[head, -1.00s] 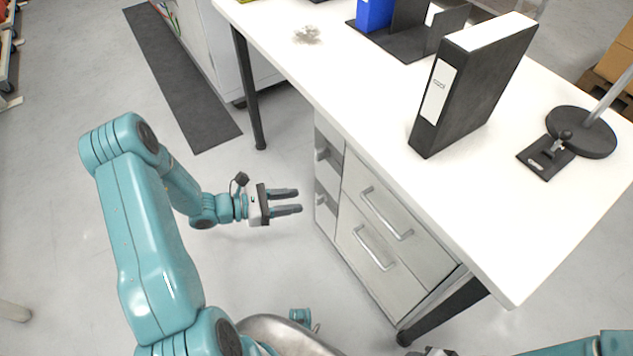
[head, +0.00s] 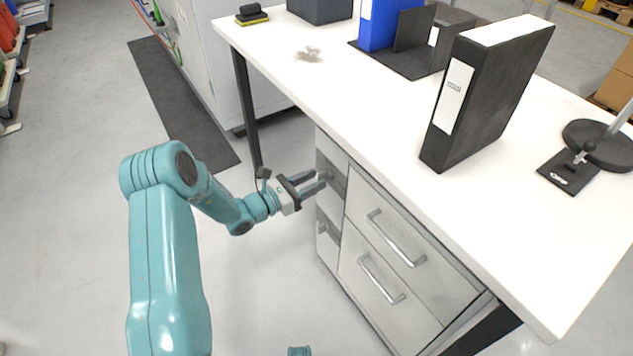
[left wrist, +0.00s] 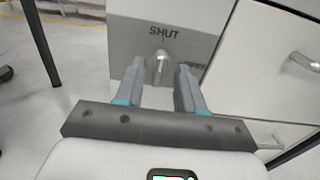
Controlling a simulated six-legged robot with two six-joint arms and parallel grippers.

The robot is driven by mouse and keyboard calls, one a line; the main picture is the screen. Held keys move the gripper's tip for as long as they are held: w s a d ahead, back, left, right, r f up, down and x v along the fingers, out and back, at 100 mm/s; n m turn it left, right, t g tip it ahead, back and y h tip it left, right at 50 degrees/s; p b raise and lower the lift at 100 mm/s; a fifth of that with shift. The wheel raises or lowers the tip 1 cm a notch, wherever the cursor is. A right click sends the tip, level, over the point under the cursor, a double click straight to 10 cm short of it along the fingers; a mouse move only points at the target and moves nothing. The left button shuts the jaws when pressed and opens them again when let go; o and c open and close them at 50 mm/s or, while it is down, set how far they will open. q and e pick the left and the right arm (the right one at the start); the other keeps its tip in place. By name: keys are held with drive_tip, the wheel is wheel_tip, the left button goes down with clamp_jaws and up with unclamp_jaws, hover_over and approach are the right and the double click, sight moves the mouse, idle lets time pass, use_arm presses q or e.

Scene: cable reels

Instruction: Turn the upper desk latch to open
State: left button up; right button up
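The upper latch (head: 327,176) is a small silver knob on a grey plate on the narrow side of the desk's drawer cabinet. In the left wrist view the latch (left wrist: 161,70) stands upright under the word SHUT, with more lettering partly hidden behind the right finger. My left gripper (head: 319,180) is open, its fingertips close to the upper latch. In the left wrist view the fingers (left wrist: 160,80) appear on either side of the knob; I cannot tell whether they touch it.
A lower latch (head: 322,228) sits below on the same side. Two drawers with bar handles (head: 397,238) face right. The white desktop (head: 370,120) overhangs above the gripper and carries a black binder (head: 490,95). A dark desk leg (head: 246,110) stands to the left; the floor between is clear.

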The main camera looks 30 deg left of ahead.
use_arm(q)
drive_tip(key=shift+x, duration=0.95)
clamp_jaws()
use_arm(e)
drive_tip(key=shift+f, duration=0.2)
use_arm(q)
drive_tip(key=shift+m+b, duration=0.35)
drive_tip(key=shift+m, duration=0.05)
use_arm(e)
drive_tip(key=shift+d+f, duration=0.1)
drive_tip(key=shift+f, duration=0.1)
use_arm(q)
drive_tip(key=shift+s+d+f+m+b, duration=0.1)
drive_tip(key=shift+m+b, duration=2.5)
drive_tip(key=shift+m, duration=1.7)
drive_tip(key=shift+s+d+f+m+b, duration=0.15)
drive_tip(key=shift+m+b, duration=2.45)
drive_tip(key=shift+m, duration=1.7)
use_arm(e)
drive_tip(key=w+d+f+t, duration=0.1)
drive_tip(key=w+f, duration=0.4)
drive_tip(key=f, duration=0.5)
drive_tip(key=shift+w+d+t+h, duration=0.3)
drive_tip(key=shift+d+t, duration=0.05)
drive_tip(key=shift+t, duration=0.25)
use_arm(q)
drive_tip(key=shift+w+a, duration=0.1)
